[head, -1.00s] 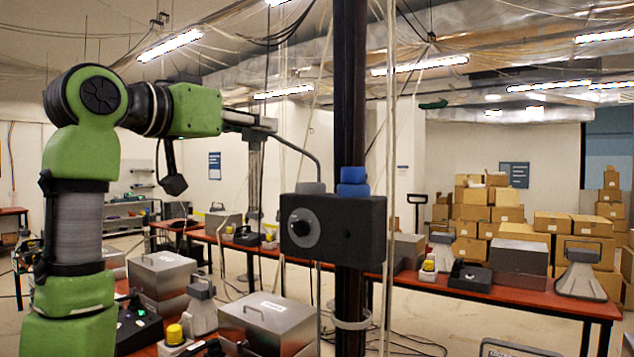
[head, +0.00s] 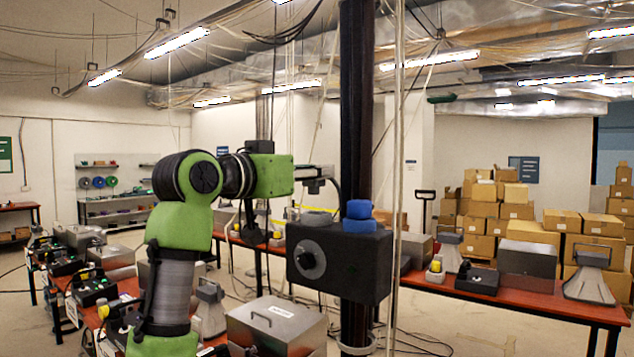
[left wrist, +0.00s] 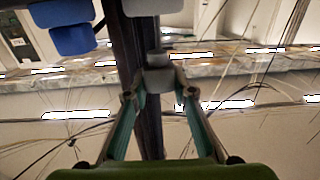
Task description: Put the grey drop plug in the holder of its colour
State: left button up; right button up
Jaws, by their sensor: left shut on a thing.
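My left gripper (head: 318,175) reaches in from the left, above a black box with a round knob (head: 340,262) at the dark column. In the left wrist view the fingers of my left gripper (left wrist: 160,88) are shut on a small grey plug (left wrist: 158,74). A grey holder (head: 317,216) stands on the box top, a little below the gripper; its edge shows at the top of the left wrist view (left wrist: 150,6). The plug is apart from it. Beside it is a blue holder (head: 360,226) with a blue piece (head: 360,208) at it. My right gripper is out of view.
The dark column (head: 362,100) rises right behind the box. Pale hanging cables (head: 398,130) run just right of it. A grey metal case (head: 277,323) stands below. A red table (head: 520,292) with devices lies behind to the right.

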aim_at(310, 187)
pick_arm(q)
jog(key=shift+w+d+f, duration=0.2)
jog(key=shift+w+f, duration=0.15)
jog(key=shift+f, duration=0.15)
jog(key=shift+w+d+f+p, duration=0.1)
jog(key=shift+d+f+p, duration=0.05)
jog(key=shift+f+p, duration=1.2)
jog(key=shift+f, duration=0.3)
jog(key=shift+f, duration=0.1)
jog(key=shift+f, duration=0.15)
jog(key=o, duration=1.1)
